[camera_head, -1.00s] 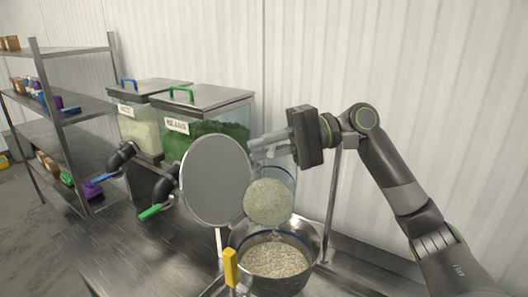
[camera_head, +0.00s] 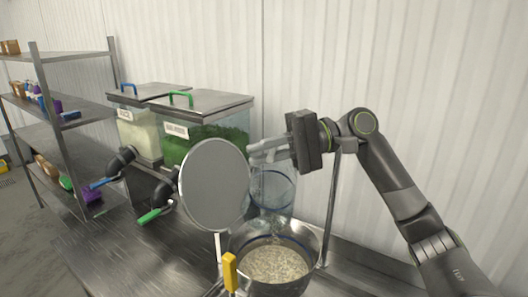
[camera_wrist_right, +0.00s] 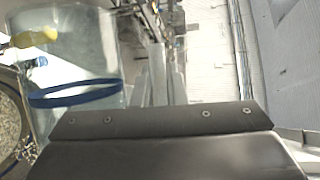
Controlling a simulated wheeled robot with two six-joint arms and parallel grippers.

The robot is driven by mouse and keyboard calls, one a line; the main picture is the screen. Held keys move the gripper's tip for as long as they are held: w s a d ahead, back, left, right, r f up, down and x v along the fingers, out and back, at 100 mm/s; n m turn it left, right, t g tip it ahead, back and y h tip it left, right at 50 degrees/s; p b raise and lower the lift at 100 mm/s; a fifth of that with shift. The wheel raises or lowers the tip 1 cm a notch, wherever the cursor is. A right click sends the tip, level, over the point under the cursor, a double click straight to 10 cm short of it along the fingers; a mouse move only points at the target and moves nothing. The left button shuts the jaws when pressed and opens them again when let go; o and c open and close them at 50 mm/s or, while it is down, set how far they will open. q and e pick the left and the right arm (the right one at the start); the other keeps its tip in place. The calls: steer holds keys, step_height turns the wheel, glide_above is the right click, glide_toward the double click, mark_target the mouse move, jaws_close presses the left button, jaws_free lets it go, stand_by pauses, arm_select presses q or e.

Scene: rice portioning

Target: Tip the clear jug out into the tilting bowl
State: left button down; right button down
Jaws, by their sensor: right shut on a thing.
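The clear jug (camera_head: 272,186) with a blue band is tipped mouth-down over the metal tilting bowl (camera_head: 318,243), and no grain shows in it. My right gripper (camera_head: 268,149) is shut on the jug from the right, above the bowl. In the right wrist view the jug (camera_wrist_right: 90,60) looks see-through, with its blue band across it. The bowl holds pale grain (camera_head: 275,262), partly hidden behind the bowl's near rim and a yellow handle (camera_head: 230,270). My left gripper is not seen.
A round grey disc (camera_head: 214,185) stands upright just left of the jug. Two clear bins with metal lids (camera_head: 205,100) stand behind, with black spouts with blue and green levers (camera_head: 150,216). A metal shelf rack (camera_head: 60,125) stands at left. The counter's front left (camera_head: 130,250) is clear.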

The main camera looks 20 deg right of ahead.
stand_by(0.5)
steer(key=n, duration=0.1)
steer(key=r+n+h, duration=0.1)
steer(key=n, duration=0.1)
steer(key=shift+r+t+h, duration=0.25)
steer(key=shift+t+h, duration=0.05)
steer(key=shift+t, duration=0.1)
step_height(320, 180, up, 2)
steer(key=n+t+h, duration=0.2)
steer(key=n, duration=0.2)
steer(key=r+n+t+h, duration=0.1)
steer(key=n, duration=0.1)
steer(key=shift+r+n+t+h, duration=0.15)
steer(key=shift+n+t+h, duration=0.15)
steer(key=shift+n+t, duration=0.1)
steer(key=r+n+t+h, duration=0.1)
steer(key=n+t, duration=0.1)
steer(key=shift+r+n, duration=0.1)
steer(key=shift+n, duration=0.2)
